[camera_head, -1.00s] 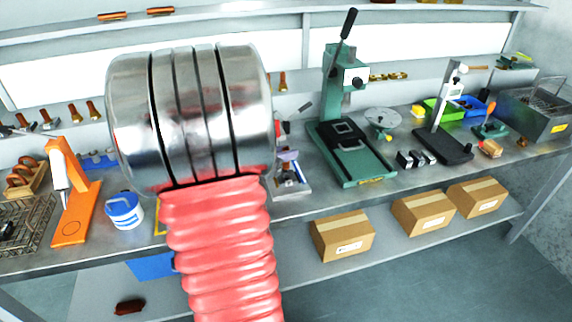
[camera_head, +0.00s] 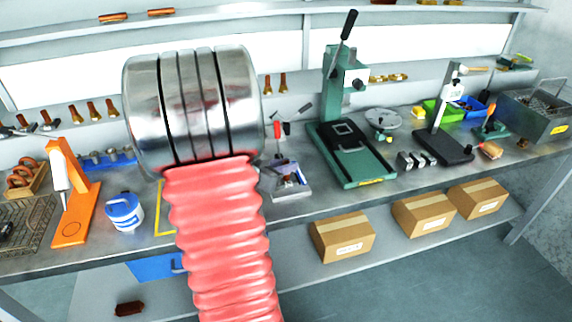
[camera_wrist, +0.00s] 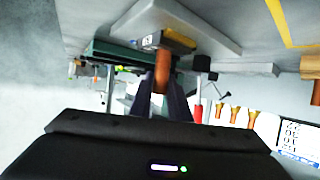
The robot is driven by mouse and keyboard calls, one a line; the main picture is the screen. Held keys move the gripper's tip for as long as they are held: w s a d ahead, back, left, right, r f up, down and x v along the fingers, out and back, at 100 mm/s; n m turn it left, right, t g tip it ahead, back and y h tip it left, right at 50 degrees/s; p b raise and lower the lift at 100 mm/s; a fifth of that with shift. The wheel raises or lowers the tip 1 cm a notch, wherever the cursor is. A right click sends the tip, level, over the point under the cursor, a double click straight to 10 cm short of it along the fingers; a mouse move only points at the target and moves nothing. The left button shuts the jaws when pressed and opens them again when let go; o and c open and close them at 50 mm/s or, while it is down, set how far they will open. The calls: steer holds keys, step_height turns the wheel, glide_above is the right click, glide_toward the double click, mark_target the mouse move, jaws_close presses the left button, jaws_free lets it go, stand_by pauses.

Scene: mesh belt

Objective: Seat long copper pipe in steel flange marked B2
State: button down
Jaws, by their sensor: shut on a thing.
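In the wrist view my gripper (camera_wrist: 162,92) is shut on the copper pipe (camera_wrist: 162,70), with a dark finger on each side. The pipe's end points up in that picture, toward a small block with a label (camera_wrist: 148,40) on a pale grey plate (camera_wrist: 215,38). The label's characters are too small to read surely, so I cannot tell whether this is B2. I cannot tell whether pipe and block touch. In the head view my gripper (camera_head: 286,170) shows partly at a light grey plate (camera_head: 290,192) on the bench; the pipe cannot be made out there.
A green press (camera_head: 345,150) stands just right of the plate. A red-handled tool (camera_head: 277,130) is behind it. A blue-and-white tub (camera_head: 125,212) and an orange stand (camera_head: 75,200) are at left. My arm hides the bench middle.

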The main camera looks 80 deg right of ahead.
steer(key=c, duration=1.7)
jaws_free()
steer(key=shift+o, duration=0.2)
steer(key=v, duration=1.2)
steer(key=shift+f, duration=0.1)
